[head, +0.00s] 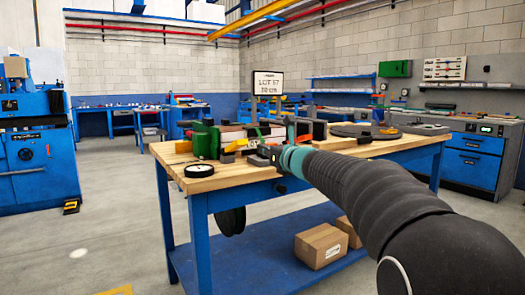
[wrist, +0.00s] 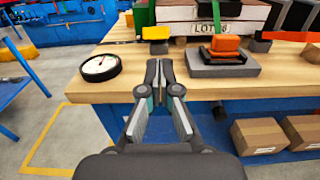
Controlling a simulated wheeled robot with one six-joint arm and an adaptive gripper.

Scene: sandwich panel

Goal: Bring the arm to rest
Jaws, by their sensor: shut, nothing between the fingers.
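My black arm reaches in from the lower right in the head view, out over the wooden bench. My gripper (wrist: 165,76) is shut and empty in the wrist view. Its fingertips are together at the front edge of the wooden worktop (wrist: 120,50), with the dial gauge to their left and the grey block to their right. In the head view my gripper (head: 270,153) is small and partly hidden by its own wrist; I cannot tell its height above the top.
A round dial gauge (wrist: 100,67) and a grey block (wrist: 222,66) with an orange part (wrist: 226,43) lie near the front edge. A panel labelled LOT (wrist: 215,16) stands behind. Cardboard boxes (head: 321,247) sit on the lower shelf. Floor left of the bench (head: 110,230) is free.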

